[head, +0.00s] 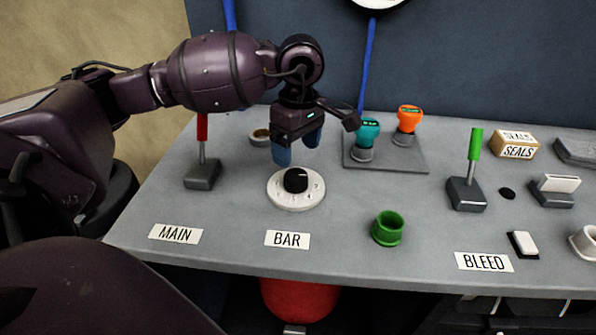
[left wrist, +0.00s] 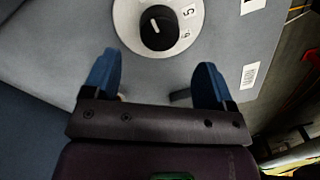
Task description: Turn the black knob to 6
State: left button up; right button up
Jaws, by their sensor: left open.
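In the left wrist view the knob (left wrist: 157,29) has a white pointer line, and the numbers 5 and 6 show on the dial (left wrist: 188,30). Which number the line points at, I cannot tell. My left gripper (head: 297,150) hangs above and behind the knob, pointing down, with blue fingertips apart and nothing between them. In the left wrist view the open fingers (left wrist: 156,85) are apart from the knob. My right gripper is not in view.
A red-handled lever (head: 202,150) stands left of the dial, and a brown ring (head: 260,137) lies behind it. A green cup (head: 388,228) stands to the right. Teal (head: 367,133) and orange (head: 407,118) knobs stand on a grey plate. The table in front of the dial is clear except labels.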

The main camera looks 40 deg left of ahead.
aim_at(296, 174)
pick_arm(q)
notch_tip(296, 174, down, 6)
jog(key=shift+s, duration=0.1)
jog(key=shift+f, duration=0.2)
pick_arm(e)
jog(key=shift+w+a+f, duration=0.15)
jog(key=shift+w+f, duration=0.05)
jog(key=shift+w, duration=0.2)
pick_arm(q)
jog(key=shift+c, duration=0.3)
jog(key=c, duration=0.9)
jog(key=shift+o, duration=0.2)
